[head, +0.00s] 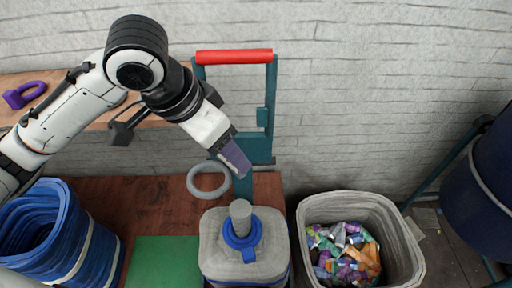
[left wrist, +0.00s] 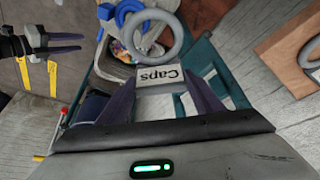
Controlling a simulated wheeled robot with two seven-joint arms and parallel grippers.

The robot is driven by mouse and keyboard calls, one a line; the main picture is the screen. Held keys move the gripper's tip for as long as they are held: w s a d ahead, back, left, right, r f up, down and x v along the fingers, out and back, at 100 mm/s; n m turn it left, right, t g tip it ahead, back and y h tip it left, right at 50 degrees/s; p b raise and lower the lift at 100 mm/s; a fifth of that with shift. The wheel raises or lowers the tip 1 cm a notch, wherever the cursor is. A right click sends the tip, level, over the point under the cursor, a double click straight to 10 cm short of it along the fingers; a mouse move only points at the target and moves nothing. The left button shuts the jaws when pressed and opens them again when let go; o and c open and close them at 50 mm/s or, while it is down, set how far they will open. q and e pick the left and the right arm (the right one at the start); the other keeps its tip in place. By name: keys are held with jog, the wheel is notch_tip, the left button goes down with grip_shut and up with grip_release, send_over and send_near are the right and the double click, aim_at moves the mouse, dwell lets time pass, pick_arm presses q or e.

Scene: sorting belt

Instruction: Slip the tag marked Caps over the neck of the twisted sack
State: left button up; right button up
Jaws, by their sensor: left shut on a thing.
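My left gripper (head: 236,163) is shut on the Caps tag (left wrist: 160,78), whose printed block sits between the fingertips in the left wrist view. The tag's grey ring (head: 208,180) sticks out from the gripper, empty, to the upper left of the twisted neck (head: 241,216) in the head view. The ring looks apart from the neck; its exact height is unclear. The grey sack (head: 216,246) stands upright below, with a blue ring tag (head: 243,238) around the base of its neck. My right gripper (left wrist: 62,43) shows only in the left wrist view, with its fingers apart and empty.
A teal frame with a red handle (head: 234,56) rises behind the sack. A grey bin (head: 408,240) of crumpled pieces stands to its right. A blue ribbed container (head: 75,245) and a green mat (head: 160,262) lie left. A purple tag (head: 14,99) rests on the wooden shelf.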

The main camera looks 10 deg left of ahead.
pick_arm(q)
jog(key=s+d+r+m+g+h, duration=0.2)
jog(key=s+d+r+m+g, duration=0.15)
jog(key=d+m, duration=0.45)
jog(key=shift+s+f+m+b, duration=0.1)
jog(key=shift+f+m+b, duration=0.45)
jog(key=shift+f+b, duration=2.2)
jog(key=shift+f+m+b, duration=0.25)
jog(key=shift+f+m, duration=0.3)
jog(key=shift+f, duration=5.35)
jog(key=o, duration=1.1)
